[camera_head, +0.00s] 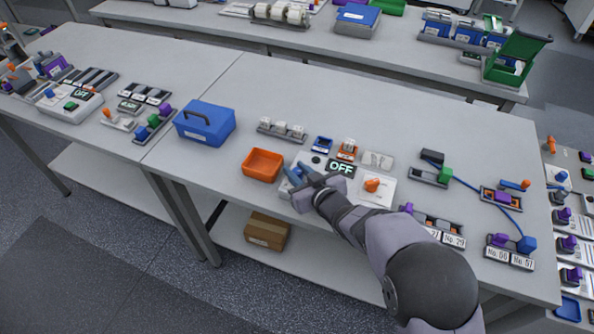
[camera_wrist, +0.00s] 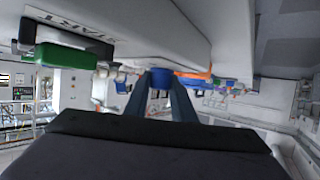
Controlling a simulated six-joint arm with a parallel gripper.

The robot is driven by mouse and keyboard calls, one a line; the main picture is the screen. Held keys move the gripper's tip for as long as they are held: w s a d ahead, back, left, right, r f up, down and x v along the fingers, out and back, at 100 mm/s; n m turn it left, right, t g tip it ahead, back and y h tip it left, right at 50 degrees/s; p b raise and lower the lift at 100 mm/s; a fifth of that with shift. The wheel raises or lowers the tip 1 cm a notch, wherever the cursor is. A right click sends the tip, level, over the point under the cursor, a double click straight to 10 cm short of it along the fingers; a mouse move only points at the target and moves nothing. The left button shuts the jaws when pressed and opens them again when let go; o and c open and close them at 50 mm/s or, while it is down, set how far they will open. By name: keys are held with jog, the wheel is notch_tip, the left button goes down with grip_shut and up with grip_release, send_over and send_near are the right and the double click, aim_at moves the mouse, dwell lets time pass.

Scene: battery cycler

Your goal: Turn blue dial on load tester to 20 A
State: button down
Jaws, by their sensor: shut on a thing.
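The dial's pointer and scale cannot be read.
An orange bin (camera_head: 262,165) stands just left of the tester, with a blue toolbox (camera_head: 204,124) beyond it. Small holders and a blue cable (camera_head: 480,190) lie to the right. A green part (camera_wrist: 75,55) and START lettering show in the wrist view. The back of the table is clear.

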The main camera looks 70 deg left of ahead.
jog(key=shift+a+r, duration=0.1)
jog(key=shift+r, duration=0.1)
jog(key=c, duration=1.5)
grip_release()
jog(key=shift+c, duration=0.2)
jog(key=shift+o, duration=0.3)
jog(key=shift+f, duration=0.1)
jog(key=shift+b+v, duration=1.1)
jog(key=shift+v, duration=2.65)
